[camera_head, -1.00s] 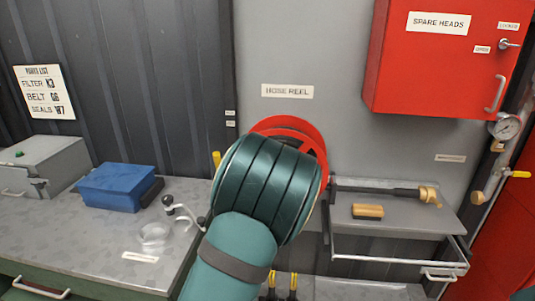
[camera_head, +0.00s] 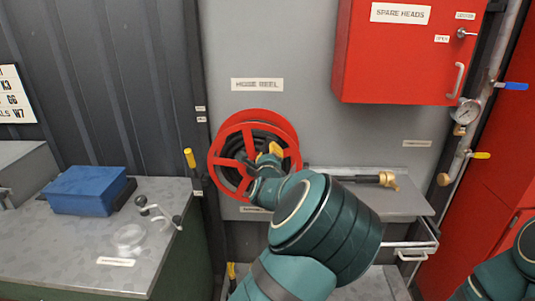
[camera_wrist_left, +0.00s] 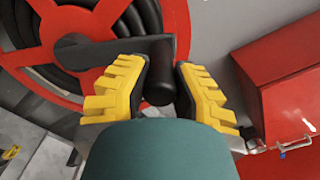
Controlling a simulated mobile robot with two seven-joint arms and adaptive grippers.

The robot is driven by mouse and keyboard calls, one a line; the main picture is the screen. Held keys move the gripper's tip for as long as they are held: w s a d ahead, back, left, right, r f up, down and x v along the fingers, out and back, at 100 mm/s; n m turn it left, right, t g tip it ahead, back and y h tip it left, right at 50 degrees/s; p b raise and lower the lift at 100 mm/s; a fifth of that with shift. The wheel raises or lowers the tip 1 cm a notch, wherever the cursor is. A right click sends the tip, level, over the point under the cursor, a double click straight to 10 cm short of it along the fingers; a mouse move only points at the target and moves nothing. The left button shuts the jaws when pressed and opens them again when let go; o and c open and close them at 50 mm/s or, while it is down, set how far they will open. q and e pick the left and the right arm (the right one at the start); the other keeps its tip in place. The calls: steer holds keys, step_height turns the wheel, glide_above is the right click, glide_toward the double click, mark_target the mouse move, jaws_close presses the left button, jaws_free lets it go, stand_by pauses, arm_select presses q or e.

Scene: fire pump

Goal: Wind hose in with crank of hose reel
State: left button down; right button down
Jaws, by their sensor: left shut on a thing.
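The red hose reel (camera_head: 222,146) hangs on the grey wall under its "HOSE REEL" label, with black hose coiled inside; the reel also fills the upper left of the left wrist view (camera_wrist_left: 172,22). The black crank arm (camera_wrist_left: 90,55) runs from the hub to a black crank handle (camera_wrist_left: 158,88). My left gripper (camera_head: 270,153) is at the reel's right side, its yellow fingers on either side of the handle in the left wrist view (camera_wrist_left: 162,85), shut on it. In the head view the gripper and wrist hide the crank. My right gripper is out of view; only part of that arm shows at lower right.
A grey shelf (camera_head: 395,205) with a brass-tipped nozzle (camera_head: 387,180) is right of the reel. A red cabinet (camera_head: 385,60) hangs above right. A yellow-handled lever (camera_head: 190,158) stands left of the reel. A blue box (camera_head: 88,190) sits on the left bench.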

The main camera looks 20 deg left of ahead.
arm_select(q)
steer(key=shift+r, duration=0.1)
steer(key=c, duration=0.7)
jaws_free()
steer(key=shift+w, duration=0.1)
steer(key=v, duration=1.2)
steer(key=shift+f, duration=0.25)
